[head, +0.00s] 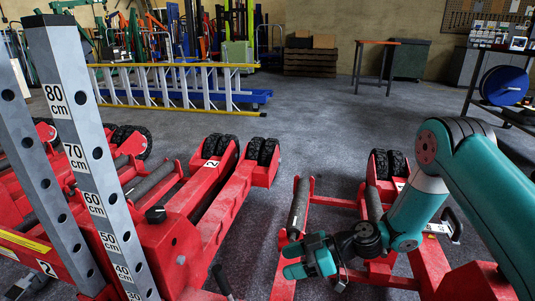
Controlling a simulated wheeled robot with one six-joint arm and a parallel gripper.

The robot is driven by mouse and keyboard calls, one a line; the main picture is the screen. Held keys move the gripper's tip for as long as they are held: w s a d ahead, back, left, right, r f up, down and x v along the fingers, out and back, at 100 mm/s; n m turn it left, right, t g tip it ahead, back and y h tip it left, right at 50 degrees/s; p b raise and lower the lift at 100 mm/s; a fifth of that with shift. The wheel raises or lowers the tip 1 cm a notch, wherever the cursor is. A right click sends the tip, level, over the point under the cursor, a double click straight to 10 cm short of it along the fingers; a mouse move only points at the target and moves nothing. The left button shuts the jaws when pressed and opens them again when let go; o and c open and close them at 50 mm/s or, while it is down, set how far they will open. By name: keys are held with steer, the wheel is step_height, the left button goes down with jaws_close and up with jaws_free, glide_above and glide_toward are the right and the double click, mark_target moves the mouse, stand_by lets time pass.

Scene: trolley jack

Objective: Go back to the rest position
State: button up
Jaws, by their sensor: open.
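My gripper (310,259) is at the lower middle of the head view, at the end of my teal arm. Its jaws are open and point to the left. Nothing shows between them. It is in front of a red jack frame (283,270) with black wheels; I cannot tell whether they touch. A red trolley jack marked 2 (183,240) stands to the left of my gripper, with black wheels at its far end. My arm hides part of the red frame on the right.
A grey post with height marks (88,155) rises at the left. A yellow and white ladder (180,88) lies beyond the jacks. A red-topped table (376,45), wooden pallets (310,62) and a rack with a blue reel (504,86) stand farther back. The grey floor (340,125) between is clear.

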steer(key=s+r+m+g+h+p, duration=0.1)
steer(key=s+r+h+p, duration=0.2)
steer(key=r, duration=0.7)
steer(key=s+r+m+g+h, duration=0.15)
steer(key=s+r, duration=0.35)
steer(key=r, duration=0.5)
steer(key=s+d+r+m+t+h+p, duration=0.1)
steer(key=s+d+r+m+h+p, duration=0.2)
steer(key=s+r, duration=0.4)
steer(key=s+d+r+m+t+h, duration=0.1)
steer(key=s+d+r+m+h, duration=0.1)
steer(key=s+d+r+m, duration=0.45)
step_height(320, 180, up, 36)
steer(key=s+a+n+p, duration=0.1)
steer(key=s+n+p, duration=0.1)
steer(key=p, duration=3.6)
steer(key=shift+a+f, duration=0.25)
steer(key=shift+a, duration=0.05)
